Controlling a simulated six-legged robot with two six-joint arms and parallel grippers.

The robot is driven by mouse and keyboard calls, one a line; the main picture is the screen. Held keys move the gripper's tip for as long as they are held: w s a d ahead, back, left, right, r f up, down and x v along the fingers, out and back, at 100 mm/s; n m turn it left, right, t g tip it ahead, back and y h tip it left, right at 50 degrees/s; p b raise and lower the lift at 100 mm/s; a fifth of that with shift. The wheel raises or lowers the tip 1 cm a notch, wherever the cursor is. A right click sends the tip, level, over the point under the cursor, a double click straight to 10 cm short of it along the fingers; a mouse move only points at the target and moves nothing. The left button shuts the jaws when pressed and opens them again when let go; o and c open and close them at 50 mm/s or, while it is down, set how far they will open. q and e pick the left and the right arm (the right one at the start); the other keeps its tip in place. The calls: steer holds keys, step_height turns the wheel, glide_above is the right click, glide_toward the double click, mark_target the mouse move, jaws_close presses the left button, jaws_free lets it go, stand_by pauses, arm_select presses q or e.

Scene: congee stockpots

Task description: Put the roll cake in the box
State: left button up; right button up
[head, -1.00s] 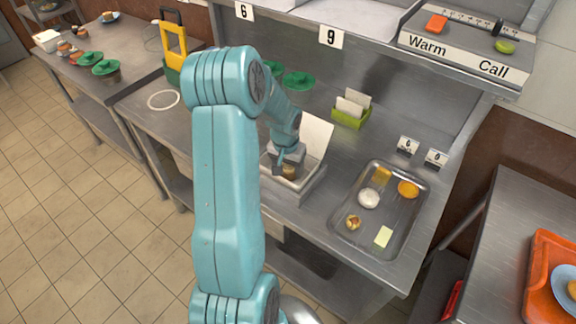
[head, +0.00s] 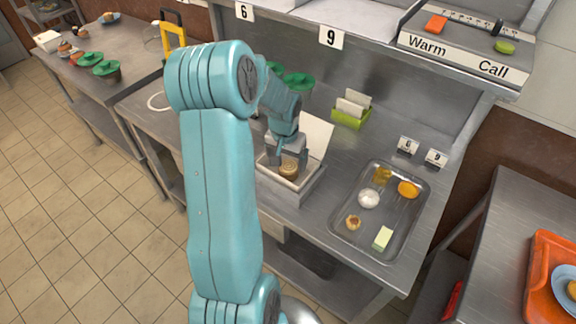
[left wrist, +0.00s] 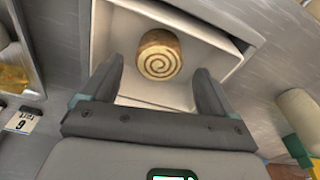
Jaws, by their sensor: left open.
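The roll cake (head: 289,168) is a short brown cylinder with a spiral end. It is inside the white open box (head: 309,187) on the steel counter, and the box lid stands up at the back. The left wrist view shows the cake (left wrist: 159,55) within the white walls of the box (left wrist: 101,38). My left gripper (head: 285,160) is over the box. In the left wrist view its fingers (left wrist: 158,85) are apart, with the cake beyond and between their tips, not clamped. My right gripper is not in view.
A metal tray (head: 352,240) with several food pieces lies right of the box. A green card holder (head: 351,118) and number cards (head: 408,145) stand behind. Green bowls (head: 298,82) are behind my arm. An orange tray (head: 540,275) is at far right.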

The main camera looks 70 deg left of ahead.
mark_target(286, 170)
arm_select(q)
step_height(286, 170, up, 8)
steer(key=shift+s+d, duration=0.35)
steer(key=shift+d, duration=0.05)
steer(key=shift+f, duration=0.1)
